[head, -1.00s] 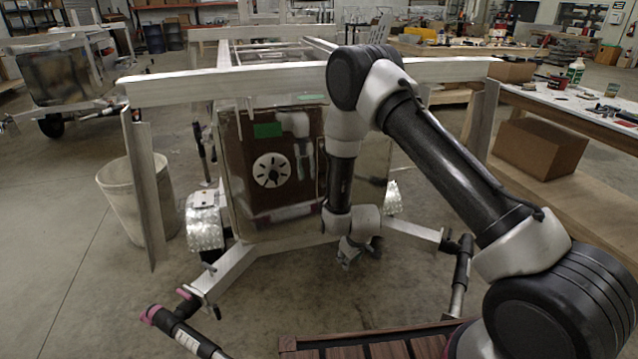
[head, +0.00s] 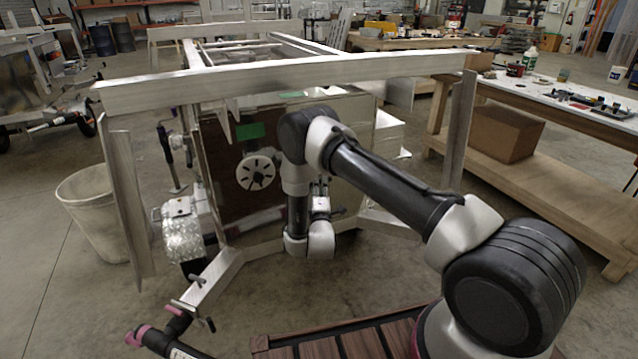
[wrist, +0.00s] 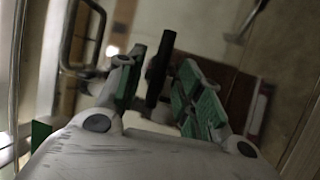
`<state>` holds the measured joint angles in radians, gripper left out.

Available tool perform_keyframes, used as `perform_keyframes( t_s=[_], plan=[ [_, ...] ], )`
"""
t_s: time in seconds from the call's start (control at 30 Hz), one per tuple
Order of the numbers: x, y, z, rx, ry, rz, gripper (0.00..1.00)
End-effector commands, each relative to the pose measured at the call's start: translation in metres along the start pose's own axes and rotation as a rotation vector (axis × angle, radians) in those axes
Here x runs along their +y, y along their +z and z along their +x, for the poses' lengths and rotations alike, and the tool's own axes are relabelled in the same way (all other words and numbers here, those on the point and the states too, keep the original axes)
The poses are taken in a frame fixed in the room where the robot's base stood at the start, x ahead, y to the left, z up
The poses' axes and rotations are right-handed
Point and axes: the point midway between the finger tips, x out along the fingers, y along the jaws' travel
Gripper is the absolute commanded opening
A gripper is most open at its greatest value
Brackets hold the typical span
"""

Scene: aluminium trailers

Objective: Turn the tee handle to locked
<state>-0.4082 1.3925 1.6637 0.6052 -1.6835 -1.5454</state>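The tee handle (wrist: 159,68) shows as a dark, blurred bar in the wrist view, in the gap between my fingers. My gripper (wrist: 160,80) has green-padded fingers that stand apart on either side of it, with a visible gap to each pad. I cannot tell how deep the handle sits between them. In the head view my gripper (head: 320,192) points up in front of the trailer's metal box (head: 222,205). My arm covers part of the box front, and I cannot make out the tee handle there.
A round white vented disc (head: 258,171) and green tape (head: 250,131) are on the box front. An aluminium beam (head: 290,76) crosses above my arm. A curved metal handle (wrist: 92,35) is at left in the wrist view. A workbench (head: 570,110) stands at right, a white bin (head: 88,205) at left.

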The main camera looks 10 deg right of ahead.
Motion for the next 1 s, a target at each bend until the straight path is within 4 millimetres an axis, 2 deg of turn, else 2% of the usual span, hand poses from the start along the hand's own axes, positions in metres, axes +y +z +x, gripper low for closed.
perform_keyframes(
  t_s=[0.1,0.2,0.53,0.73,1.0],
  plan=[
    [0.0,0.0,0.018,-0.001,0.001,0.002,0.36],
    [0.0,0.0,0.027,0.0,0.0,0.001,0.36],
    [0.0,0.0,0.032,0.001,-0.002,0.001,0.36],
    [0.0,0.0,0.032,0.001,-0.001,0.001,0.0],
    [0.001,-0.001,0.032,-0.001,-0.001,0.012,0.0]
  ],
)
